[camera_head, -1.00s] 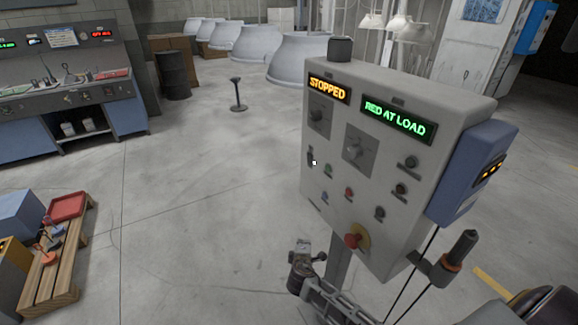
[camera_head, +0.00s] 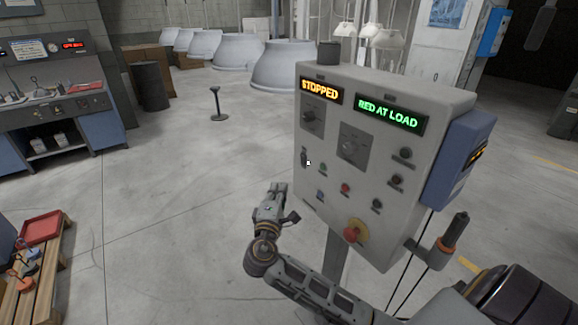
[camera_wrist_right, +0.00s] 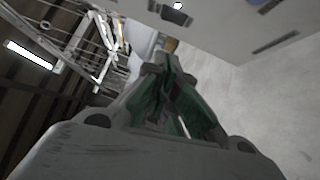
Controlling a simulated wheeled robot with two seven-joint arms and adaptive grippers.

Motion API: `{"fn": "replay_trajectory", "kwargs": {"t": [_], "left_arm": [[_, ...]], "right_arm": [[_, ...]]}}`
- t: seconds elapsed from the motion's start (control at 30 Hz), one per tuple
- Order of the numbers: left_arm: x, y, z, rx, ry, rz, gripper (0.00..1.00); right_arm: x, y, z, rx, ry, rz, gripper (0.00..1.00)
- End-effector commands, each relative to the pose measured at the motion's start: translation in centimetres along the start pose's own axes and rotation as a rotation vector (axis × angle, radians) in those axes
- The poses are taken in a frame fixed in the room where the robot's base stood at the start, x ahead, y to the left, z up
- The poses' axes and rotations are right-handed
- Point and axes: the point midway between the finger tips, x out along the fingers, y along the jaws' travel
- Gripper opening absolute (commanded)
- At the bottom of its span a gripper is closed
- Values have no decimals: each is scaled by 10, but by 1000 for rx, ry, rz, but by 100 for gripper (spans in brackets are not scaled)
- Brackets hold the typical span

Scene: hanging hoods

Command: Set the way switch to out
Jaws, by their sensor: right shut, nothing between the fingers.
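The grey control box (camera_head: 400,205) stands in the middle right on a post. Its face has a rotary switch at upper left (camera_head: 312,117), a second one to its right (camera_head: 352,147) and a small dark lever (camera_head: 304,158) at the left edge. The labels are too small to read, so I cannot tell which is the way switch or its setting. Displays read "STOPPED" (camera_head: 320,90) and "RED AT LOAD" (camera_head: 389,111). My right gripper (camera_head: 273,188) is shut and empty, left of and below the lever, apart from the box; its fingers show in the right wrist view (camera_wrist_right: 168,48).
A red mushroom button (camera_head: 351,234) and several small buttons sit lower on the face. A blue unit (camera_head: 458,160) is on the box's right side. Large hanging hoods (camera_head: 283,66) are behind.

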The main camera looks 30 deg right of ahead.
Motion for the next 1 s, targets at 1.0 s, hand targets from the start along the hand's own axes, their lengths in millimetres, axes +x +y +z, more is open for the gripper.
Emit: {"fn": "replay_trajectory", "kwargs": {"t": [1.0], "left_arm": [[-15, 4, -2, -2, 1, 4, 51]], "right_arm": [[53, 4, 2, -2, -5, 5, 0]]}}
